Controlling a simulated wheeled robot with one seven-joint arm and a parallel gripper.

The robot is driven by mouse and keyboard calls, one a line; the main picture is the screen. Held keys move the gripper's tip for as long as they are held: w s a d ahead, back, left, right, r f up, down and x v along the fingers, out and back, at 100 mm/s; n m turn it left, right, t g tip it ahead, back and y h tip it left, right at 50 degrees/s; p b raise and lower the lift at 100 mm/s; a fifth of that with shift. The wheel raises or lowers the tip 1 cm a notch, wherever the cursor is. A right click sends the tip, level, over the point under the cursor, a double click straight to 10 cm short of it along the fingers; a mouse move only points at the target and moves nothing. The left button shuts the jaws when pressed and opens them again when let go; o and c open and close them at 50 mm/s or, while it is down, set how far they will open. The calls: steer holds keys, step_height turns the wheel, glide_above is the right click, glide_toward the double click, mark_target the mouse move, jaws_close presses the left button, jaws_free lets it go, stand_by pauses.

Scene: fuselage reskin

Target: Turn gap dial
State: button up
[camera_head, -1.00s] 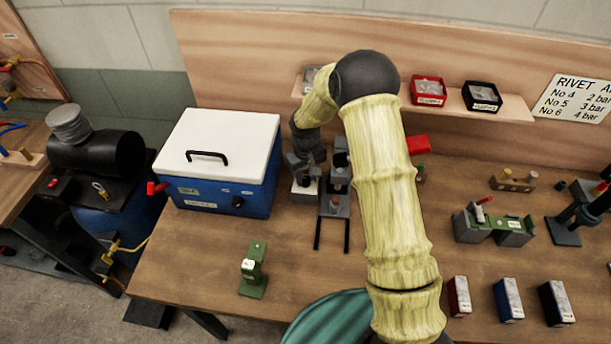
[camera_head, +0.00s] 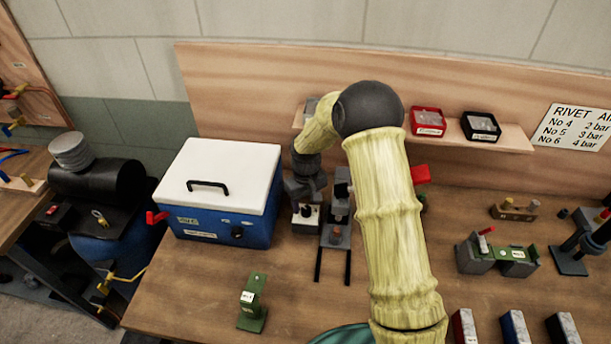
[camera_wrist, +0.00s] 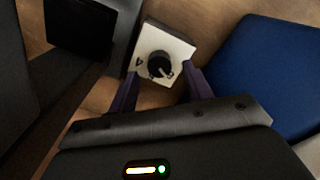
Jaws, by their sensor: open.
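The gap dial is a black round knob (camera_wrist: 159,65) with a pale pointer mark, on a white-topped block (camera_wrist: 178,47) in the wrist view. In the head view the white-topped block (camera_head: 313,217) stands on the bench between the blue box and a grey device with two dark rails. My gripper (camera_wrist: 161,72) is open, with one dark finger on each side of the knob. I cannot tell whether the fingers touch the knob. In the head view my gripper (camera_head: 304,192) is just above the block, and the fingertips are hard to make out.
The blue box (camera_head: 222,230) with a white lid stands close on the left. The grey railed device (camera_head: 337,236) stands close on the right. Bare bench lies between the post and the rails.

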mark_target(306, 208)
step_height(306, 208, up, 16)
steer(key=b, duration=0.2)
steer(key=shift+f, duration=0.15)
stand_by(0.5)
